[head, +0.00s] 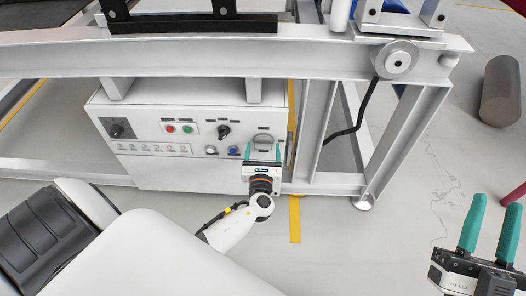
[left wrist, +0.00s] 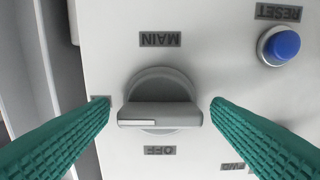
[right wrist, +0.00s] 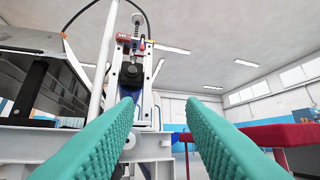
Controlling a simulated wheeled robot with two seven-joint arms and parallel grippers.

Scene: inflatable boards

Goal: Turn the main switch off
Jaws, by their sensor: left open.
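The main switch is a grey rotary knob (left wrist: 160,112) on the white control box (head: 205,178); in the head view the knob (head: 263,138) is at the panel's right. In the left wrist view its bar handle lies horizontal, with a white mark at its left end. The upside-down labels read MAIN above and OFF below; a label at the left is partly hidden. My left gripper (head: 264,157) is open, its green fingers (left wrist: 160,110) either side of the handle's ends, with no clear contact visible. My right gripper (head: 490,218) is open and empty, away at the right.
A blue RESET button (left wrist: 284,44) is near the knob. Other panel controls include red (head: 170,129) and green (head: 188,129) buttons and a black selector (head: 223,131). A steel frame beam (head: 200,58) runs above the box.

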